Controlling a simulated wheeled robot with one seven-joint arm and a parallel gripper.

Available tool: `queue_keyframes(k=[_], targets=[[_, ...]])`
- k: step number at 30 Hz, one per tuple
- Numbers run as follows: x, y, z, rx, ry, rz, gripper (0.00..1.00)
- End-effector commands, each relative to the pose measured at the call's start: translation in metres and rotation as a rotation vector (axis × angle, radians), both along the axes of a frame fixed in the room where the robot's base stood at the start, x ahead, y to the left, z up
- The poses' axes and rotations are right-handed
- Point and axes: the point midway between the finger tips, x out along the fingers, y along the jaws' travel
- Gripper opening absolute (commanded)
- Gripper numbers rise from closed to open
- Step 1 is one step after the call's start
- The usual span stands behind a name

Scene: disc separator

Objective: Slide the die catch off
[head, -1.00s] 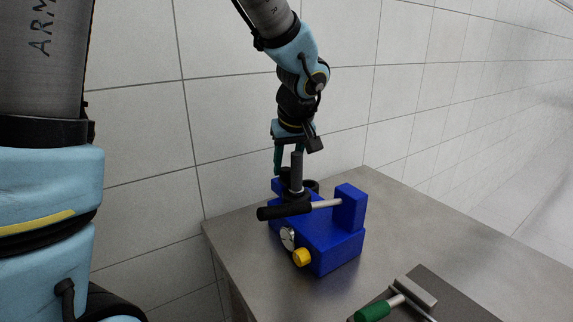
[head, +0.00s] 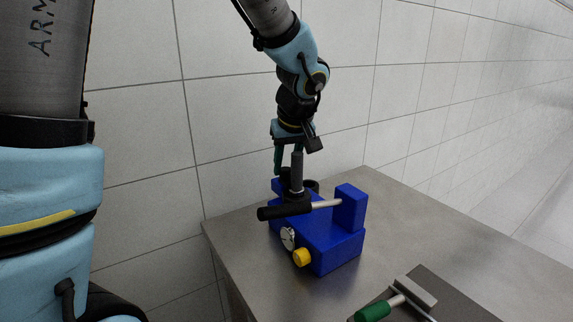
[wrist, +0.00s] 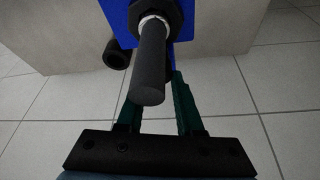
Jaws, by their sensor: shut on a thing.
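The blue device (head: 328,247) stands on the grey table, with a dark upright post (head: 297,172) and a black-gripped lever (head: 284,211) on top. My gripper (head: 281,170) points down at the device's far left side, just behind the post. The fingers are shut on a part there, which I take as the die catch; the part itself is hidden.
A yellow knob (head: 302,257) and a round gauge (head: 288,238) sit on the device's front. A green-handled tool (head: 373,310) lies at the table's front. The table right of the device is clear. A tiled wall stands behind.

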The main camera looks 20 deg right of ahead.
Motion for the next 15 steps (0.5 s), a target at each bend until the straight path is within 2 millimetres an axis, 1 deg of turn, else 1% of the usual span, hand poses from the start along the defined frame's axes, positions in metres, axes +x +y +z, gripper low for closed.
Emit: queue_keyframes(k=[9,11,15], targets=[[-0.001,0.001,-0.002,0.003,0.004,-0.001,0.0],[0.004,0.001,-0.003,0.003,0.004,0.0,0.0],[0.02,0.004,-0.004,0.001,0.003,0.003,0.0]])
